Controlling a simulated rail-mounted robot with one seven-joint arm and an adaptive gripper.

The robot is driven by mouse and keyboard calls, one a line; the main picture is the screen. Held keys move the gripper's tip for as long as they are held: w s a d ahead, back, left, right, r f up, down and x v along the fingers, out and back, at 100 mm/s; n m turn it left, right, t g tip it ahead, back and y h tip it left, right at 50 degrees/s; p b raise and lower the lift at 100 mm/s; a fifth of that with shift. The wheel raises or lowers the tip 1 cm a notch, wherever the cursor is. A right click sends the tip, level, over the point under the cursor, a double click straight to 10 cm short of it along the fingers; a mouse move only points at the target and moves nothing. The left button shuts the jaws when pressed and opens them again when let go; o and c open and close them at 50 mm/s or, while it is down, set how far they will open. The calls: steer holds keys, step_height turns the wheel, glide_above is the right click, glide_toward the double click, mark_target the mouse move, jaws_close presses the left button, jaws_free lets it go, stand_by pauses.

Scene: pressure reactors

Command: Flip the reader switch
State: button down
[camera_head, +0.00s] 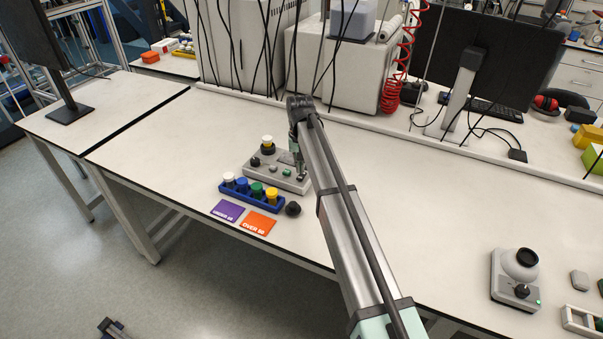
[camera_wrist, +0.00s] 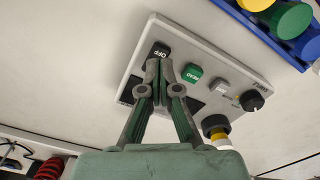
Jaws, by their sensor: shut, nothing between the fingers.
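The reader is a grey sloped box (camera_head: 287,183) on the bench, left of my arm; its face also shows in the wrist view (camera_wrist: 205,62). In the wrist view a black switch (camera_wrist: 160,50) marked OFF sits at one end of that face. Beside it are a green READ button (camera_wrist: 193,72), a grey button (camera_wrist: 220,86) and a black knob (camera_wrist: 252,101). My gripper (camera_wrist: 160,66) is shut and empty, its fingertips right at the switch's near edge. I cannot tell whether they touch it. In the head view my gripper (camera_head: 298,167) partly hides the reader's right end.
A vial with a white top (camera_head: 267,141) stands in the reader's socket. A blue rack (camera_head: 249,203) of several capped vials lies in front, with a black round piece (camera_head: 292,208), a purple card (camera_head: 228,211) and an orange card (camera_head: 258,223). The bench left of the reader is clear.

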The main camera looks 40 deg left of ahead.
mark_target(300, 178)
steer(key=shift+r+p, duration=0.75)
steer(key=shift+r, duration=1.15)
